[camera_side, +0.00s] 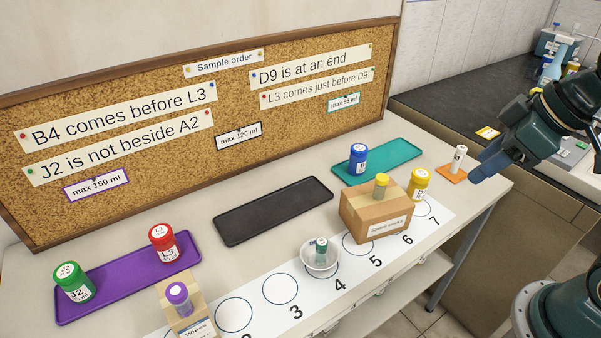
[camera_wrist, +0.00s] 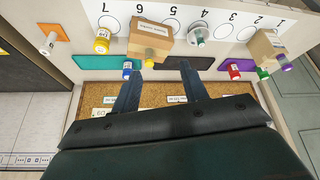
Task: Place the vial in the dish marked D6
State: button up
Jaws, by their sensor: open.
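A small white vial with dark marks (camera_side: 459,158) stands upright on an orange square (camera_side: 452,174) at the right of the bench. It also shows at the upper left of the wrist view (camera_wrist: 48,43). A small white dish (camera_side: 320,262) stands near number 4 and holds a teal-capped vial or bottle (camera_side: 321,249); the dish shows in the wrist view too (camera_wrist: 194,34). I can read no D6 mark in either view. My gripper (camera_wrist: 160,67) is open, its two dark fingers apart with nothing held. In the side view it (camera_side: 478,176) hangs at the right, near the white vial.
A purple tray (camera_side: 120,284) holds green J2 (camera_side: 73,283) and red L3 (camera_side: 163,243) bottles. The black tray (camera_side: 273,211) is empty. The teal tray (camera_side: 394,160) holds a blue bottle (camera_side: 358,159). A cardboard box (camera_side: 375,213), yellow bottle (camera_side: 419,184) and wipes box (camera_side: 185,312) also stand here.

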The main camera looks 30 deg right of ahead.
jog(key=s+d+r+m+h, duration=0.1)
jog(key=s+d+r+m, duration=0.1)
jog(key=s+m, duration=0.1)
jog(key=shift+s+d+r+m, duration=0.2)
jog(key=shift+s+r+m, duration=0.15)
jog(key=shift+s, duration=0.55)
dwell(0.7)
